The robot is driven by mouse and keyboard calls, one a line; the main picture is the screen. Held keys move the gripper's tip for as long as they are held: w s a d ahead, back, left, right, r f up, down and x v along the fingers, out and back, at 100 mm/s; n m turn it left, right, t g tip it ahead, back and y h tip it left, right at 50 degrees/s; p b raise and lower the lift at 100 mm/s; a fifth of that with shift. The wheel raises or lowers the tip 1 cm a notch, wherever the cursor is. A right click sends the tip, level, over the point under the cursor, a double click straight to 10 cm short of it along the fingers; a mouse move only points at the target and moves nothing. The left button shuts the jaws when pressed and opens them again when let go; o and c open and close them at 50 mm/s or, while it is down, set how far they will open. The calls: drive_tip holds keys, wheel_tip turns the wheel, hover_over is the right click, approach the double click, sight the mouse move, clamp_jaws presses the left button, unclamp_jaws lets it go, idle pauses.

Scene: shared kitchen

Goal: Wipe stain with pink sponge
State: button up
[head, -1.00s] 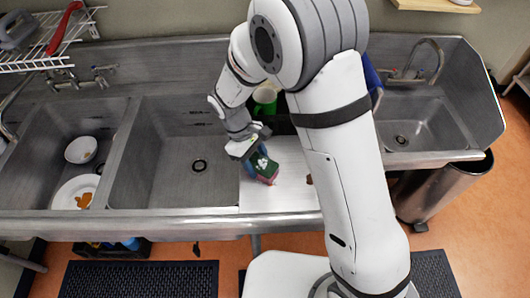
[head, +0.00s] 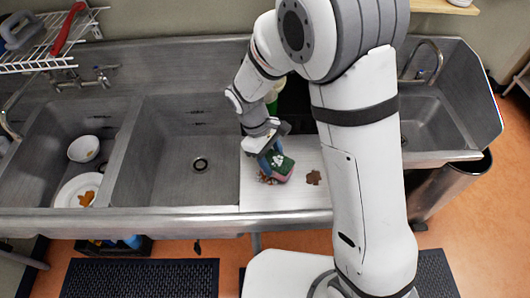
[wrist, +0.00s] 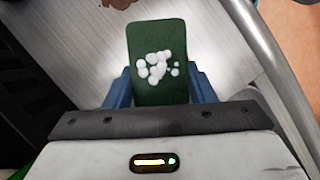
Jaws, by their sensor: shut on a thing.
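The pink sponge (head: 284,177) has a dark green scrubbing face with white foam blobs. My gripper (head: 270,160) is shut on it, low at the white counter panel (head: 300,200); I cannot tell whether it touches the panel. In the wrist view, the sponge's green face (wrist: 160,35) stands between the blue fingers of my gripper (wrist: 161,88). A brown stain (head: 314,177) lies on the panel to the right of the sponge. More brown marks (head: 264,178) show at the sponge's left edge, partly hidden by it. A brown patch (wrist: 118,3) also shows at the top of the wrist view.
An empty sink basin (head: 170,165) lies left of the panel. The far-left basin holds a white bowl (head: 83,148) and a plate (head: 66,188) with orange-brown scraps. A green container (head: 271,100) stands behind my gripper. A right basin (head: 432,125) is partly hidden by my arm.

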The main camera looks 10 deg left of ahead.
sight(279, 163)
drive_tip(key=shift+r+p, duration=1.85)
drive_tip(key=shift+r, duration=0.95)
drive_tip(key=s+r+p, duration=0.3)
drive_tip(key=s+r, duration=0.3)
drive_tip(key=s, duration=0.4)
drive_tip(key=shift+p, duration=0.35)
drive_tip(key=shift+s, duration=0.1)
